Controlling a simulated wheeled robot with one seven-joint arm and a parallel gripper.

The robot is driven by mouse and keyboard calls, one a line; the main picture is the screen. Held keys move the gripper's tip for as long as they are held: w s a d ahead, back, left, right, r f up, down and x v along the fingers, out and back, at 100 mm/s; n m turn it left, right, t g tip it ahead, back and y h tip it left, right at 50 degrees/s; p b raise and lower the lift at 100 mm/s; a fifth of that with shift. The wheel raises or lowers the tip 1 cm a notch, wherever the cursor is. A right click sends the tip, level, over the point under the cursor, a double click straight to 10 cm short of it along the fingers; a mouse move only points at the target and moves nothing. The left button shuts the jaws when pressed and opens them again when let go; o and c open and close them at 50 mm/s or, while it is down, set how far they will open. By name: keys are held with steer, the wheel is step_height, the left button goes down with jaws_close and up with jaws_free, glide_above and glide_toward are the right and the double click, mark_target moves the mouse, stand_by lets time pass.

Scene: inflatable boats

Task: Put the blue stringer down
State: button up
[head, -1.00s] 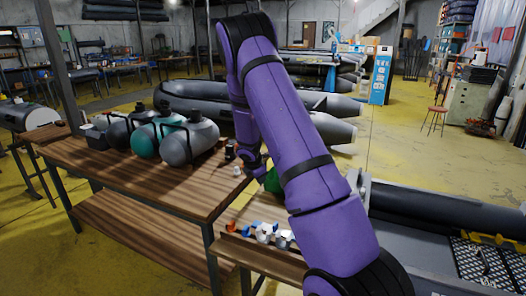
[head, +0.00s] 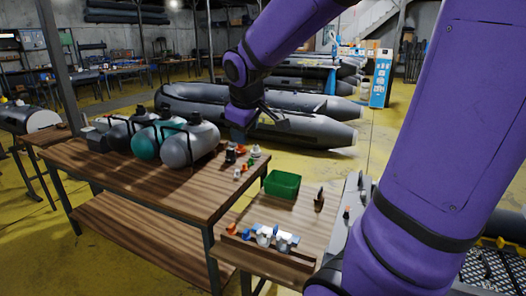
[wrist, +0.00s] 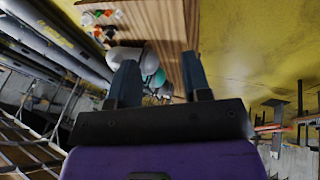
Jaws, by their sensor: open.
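My gripper (head: 240,118) is raised above the far right part of the long wooden table (head: 110,170). In the wrist view my gripper (wrist: 160,78) has its two dark fingers spread apart, with nothing held between them. I cannot identify a blue stringer for certain. A small blue piece (head: 263,230) lies on the lower wooden bench (head: 232,222), among white and orange fittings, well apart from my gripper.
Grey and teal cylinders (head: 188,145) stand on the long table beside small coloured fittings (head: 241,158). A green bin (head: 282,184) sits on the lower bench. Grey inflatable boats (head: 300,135) lie behind. The yellow floor (head: 100,265) has clear room.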

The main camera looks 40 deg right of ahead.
steer(key=s+a+r+m+y, duration=0.1)
steer(key=s+a+m, duration=0.1)
steer(key=s+a, duration=0.3)
steer(key=s+a+r+m+y, duration=0.1)
steer(key=s+a, duration=0.4)
steer(key=s, duration=0.7)
steer(key=shift+s+r+m+t+y, duration=0.3)
steer(key=shift+s+r+m+t, duration=0.1)
steer(key=shift+r+m, duration=0.25)
steer(key=shift+d+f, duration=0.1)
